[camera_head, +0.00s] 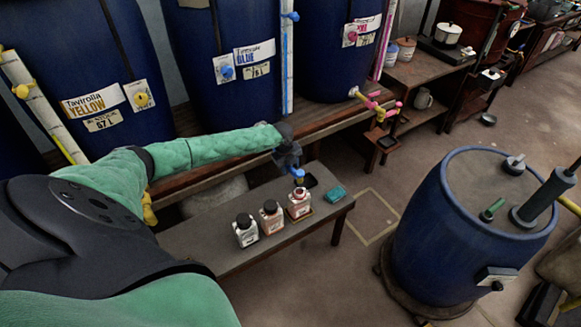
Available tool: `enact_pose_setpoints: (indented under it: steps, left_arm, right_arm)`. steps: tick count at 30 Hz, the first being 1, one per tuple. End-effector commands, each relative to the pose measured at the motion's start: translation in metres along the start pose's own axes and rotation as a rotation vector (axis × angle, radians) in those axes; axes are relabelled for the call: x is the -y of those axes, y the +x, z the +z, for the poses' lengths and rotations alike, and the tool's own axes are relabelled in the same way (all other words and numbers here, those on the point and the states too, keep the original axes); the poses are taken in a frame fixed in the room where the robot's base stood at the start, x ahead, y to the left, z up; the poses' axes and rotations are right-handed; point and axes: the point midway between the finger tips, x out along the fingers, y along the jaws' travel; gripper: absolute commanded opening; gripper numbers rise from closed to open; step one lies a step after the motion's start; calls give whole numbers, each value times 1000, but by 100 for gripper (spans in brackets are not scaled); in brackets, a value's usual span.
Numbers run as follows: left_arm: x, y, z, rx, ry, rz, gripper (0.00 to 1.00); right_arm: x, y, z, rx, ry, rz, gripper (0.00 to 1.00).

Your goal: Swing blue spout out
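The middle blue vat (228,95) carries a label reading BLUE and a blue knob. A small blue piece (299,181), which looks like the end of the blue spout, shows just below my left gripper (291,163). My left arm reaches in from the left in a green sleeve, and its dark gripper is at or against this spout. The gripper and arm hide most of the spout and its mount. I cannot tell whether the fingers are open or shut on it. My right gripper is not in view.
A low bench (225,255) below holds bottles: a black-capped one (245,230), a brown-capped one (271,217) and one (299,206) under the blue piece. A teal block (335,193) lies beside them. A pink spout (375,105) is farther right. A blue drum (465,235) stands right.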

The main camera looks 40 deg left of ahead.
Motion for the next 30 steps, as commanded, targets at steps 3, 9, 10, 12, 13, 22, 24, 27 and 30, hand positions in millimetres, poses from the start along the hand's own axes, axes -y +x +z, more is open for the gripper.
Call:
enact_pose_setpoints:
  steps: [3,9,10,12,13,22,24,27,30]
  left_arm:
    - [0,0,0,0,0,0,45]
    - [0,-10,1,0,0,-1,45]
    - [-1,-13,1,1,-1,0,45]
    - [-1,-23,0,1,1,-1,45]
    - [-1,-27,1,1,1,-1,45]
    - [0,-67,0,0,1,0,45]
    - [0,-72,0,1,1,-1,45]
    - [0,-77,0,1,0,0,45]
    - [0,-78,0,0,0,1,45]
  right_arm:
    - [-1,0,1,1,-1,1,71]
    - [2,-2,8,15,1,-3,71]
    - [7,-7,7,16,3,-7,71]
    - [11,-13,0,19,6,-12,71]
    - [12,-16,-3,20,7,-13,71]
    - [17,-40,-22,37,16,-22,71]
    - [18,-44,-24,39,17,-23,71]
    - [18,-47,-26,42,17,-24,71]
    - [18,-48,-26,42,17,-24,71]
